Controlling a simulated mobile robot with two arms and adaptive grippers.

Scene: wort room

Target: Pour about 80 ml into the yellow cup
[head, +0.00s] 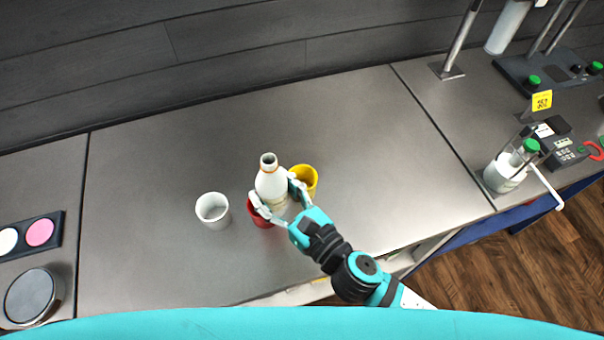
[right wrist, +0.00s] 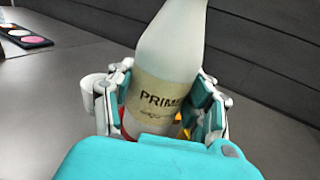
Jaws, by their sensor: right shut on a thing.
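My right gripper (head: 277,203) is shut on a white bottle (head: 270,181) with an open neck. In the right wrist view the bottle (right wrist: 168,62) has a beige label and stands between the fingers (right wrist: 165,105), tilted a little in the picture. The yellow cup (head: 307,176) is just right of and behind the bottle, partly hidden by it and the fingers. A red cup (head: 258,218) shows behind the gripper, mostly hidden. A white cup (head: 212,211) stands to the left and looks empty. I cannot tell whether the bottle touches the counter. My left gripper is not in view.
The grey counter (head: 180,130) is clear behind and left of the cups. At right stand a bottle with a green cap (head: 507,170), a device (head: 560,148) and a stand (head: 545,75). A black tray with pink and white discs (head: 30,236) and a round dark-topped object (head: 33,295) lie at left.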

